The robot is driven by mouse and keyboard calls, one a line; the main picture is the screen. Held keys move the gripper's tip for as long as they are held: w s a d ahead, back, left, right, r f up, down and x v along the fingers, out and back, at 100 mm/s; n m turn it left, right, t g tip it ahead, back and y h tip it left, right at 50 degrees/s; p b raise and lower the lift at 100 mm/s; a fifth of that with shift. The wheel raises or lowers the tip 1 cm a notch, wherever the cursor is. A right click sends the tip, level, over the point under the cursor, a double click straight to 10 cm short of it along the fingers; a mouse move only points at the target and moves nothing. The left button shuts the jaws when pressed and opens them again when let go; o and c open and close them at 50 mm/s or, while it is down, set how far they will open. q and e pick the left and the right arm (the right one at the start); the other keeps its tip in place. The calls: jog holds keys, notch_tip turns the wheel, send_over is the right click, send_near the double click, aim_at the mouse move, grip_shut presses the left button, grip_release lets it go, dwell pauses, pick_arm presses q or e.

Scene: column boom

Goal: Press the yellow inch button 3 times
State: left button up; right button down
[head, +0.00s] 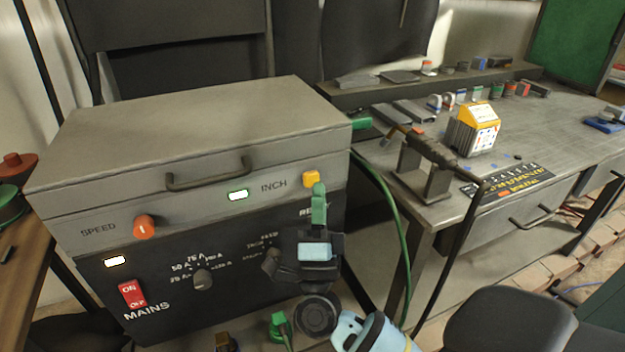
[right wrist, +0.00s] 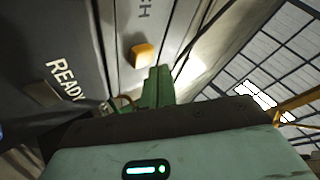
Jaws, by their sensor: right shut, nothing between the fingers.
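The yellow inch button (head: 311,179) sits on the grey upper front panel of the machine, right of the word INCH. It also shows in the right wrist view (right wrist: 142,55), standing out from the panel. My right gripper (head: 318,190) is shut and empty, with its green fingers pointing up just below and in front of the button. In the right wrist view its fingers (right wrist: 158,76) end just beside the button's lower right. I cannot tell whether the tips touch it. My left gripper is not in view.
The panel has an orange speed knob (head: 144,227), a lit white indicator (head: 238,195) and a lid handle (head: 208,176). A red mains switch (head: 131,293) is below. A green cable (head: 400,220) hangs right of the machine. A workbench (head: 540,150) with a torch stand is at right.

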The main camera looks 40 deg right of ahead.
jog(key=shift+w, duration=0.15)
dwell(0.6)
jog(key=shift+w+d, duration=0.1)
jog(key=shift+w, duration=0.2)
jog(key=shift+w+d, duration=0.1)
jog(key=shift+w, duration=0.35)
dwell(0.8)
dwell(0.4)
jog(key=shift+s+a, duration=0.2)
jog(key=shift+s, duration=0.7)
jog(key=shift+s+a+p, duration=0.2)
jog(key=shift+s+p, duration=0.1)
jog(key=shift+s, duration=0.5)
jog(key=shift+s+a+p, duration=0.2)
jog(key=shift+s+p, duration=0.1)
jog(key=shift+s, duration=0.55)
jog(key=shift+s+a+p, duration=0.2)
jog(key=shift+s+p, duration=0.1)
jog(key=shift+s, duration=0.5)
